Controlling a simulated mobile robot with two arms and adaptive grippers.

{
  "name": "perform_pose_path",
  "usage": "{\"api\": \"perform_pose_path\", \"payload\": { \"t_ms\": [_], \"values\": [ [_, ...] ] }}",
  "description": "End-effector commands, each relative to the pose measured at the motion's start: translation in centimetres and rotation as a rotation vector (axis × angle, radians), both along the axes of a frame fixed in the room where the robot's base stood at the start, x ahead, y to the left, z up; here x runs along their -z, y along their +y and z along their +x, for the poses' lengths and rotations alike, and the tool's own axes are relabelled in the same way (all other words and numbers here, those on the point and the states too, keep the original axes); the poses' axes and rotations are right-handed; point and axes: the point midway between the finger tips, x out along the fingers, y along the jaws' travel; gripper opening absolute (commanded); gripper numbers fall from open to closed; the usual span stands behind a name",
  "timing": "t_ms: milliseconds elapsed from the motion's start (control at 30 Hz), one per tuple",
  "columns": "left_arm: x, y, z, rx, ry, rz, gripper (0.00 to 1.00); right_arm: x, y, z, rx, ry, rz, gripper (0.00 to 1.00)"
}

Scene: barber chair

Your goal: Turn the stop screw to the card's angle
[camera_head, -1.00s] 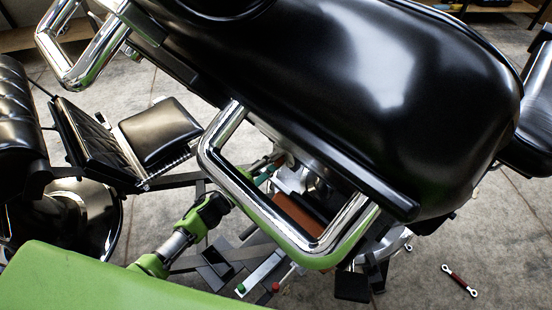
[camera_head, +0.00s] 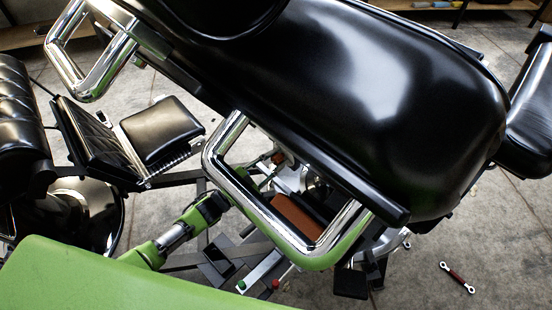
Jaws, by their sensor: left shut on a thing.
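My left gripper (camera_head: 228,195) reaches up from the lower left to the chrome armrest loop (camera_head: 212,150) of the large black chair (camera_head: 390,90). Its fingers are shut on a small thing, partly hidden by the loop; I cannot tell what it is. Beyond the tube, a small orange-brown part (camera_head: 278,158) shows beside bright metal parts under the seat. I cannot make out the stop screw or the card. My right gripper is not in view.
A brown pad (camera_head: 297,216) shows inside the loop. Green and red knobs (camera_head: 275,284) sit on bars below. A second black chair (camera_head: 160,130) stands at left.

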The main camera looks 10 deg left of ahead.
Motion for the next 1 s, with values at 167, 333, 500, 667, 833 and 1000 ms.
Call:
{"api": "perform_pose_path", "payload": {
  "t_ms": [167, 333, 500, 667, 833, 1000],
  "values": [
    [0.1, 0.1, 0.0, 0.0, 0.091, -0.137, 0.01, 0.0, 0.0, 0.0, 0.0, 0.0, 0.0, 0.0],
    [0.1, 0.0, 0.0, 0.0, 0.179, -0.274, 0.01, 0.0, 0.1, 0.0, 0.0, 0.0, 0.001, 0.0],
    [0.1, 0.0, 0.0, 0.0, 0.266, -0.409, 0.01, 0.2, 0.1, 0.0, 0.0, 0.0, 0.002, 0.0],
    [0.2, 0.0, -0.1, 0.001, 0.349, -0.537, 0.01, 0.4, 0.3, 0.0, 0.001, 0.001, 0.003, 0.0],
    [0.2, 0.0, -0.1, 0.0, 0.437, -0.673, 0.01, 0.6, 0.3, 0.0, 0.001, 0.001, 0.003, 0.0],
    [0.2, -0.1, -0.1, 0.001, 0.524, -0.808, 0.01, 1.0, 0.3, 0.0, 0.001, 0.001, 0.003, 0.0]
  ]
}}
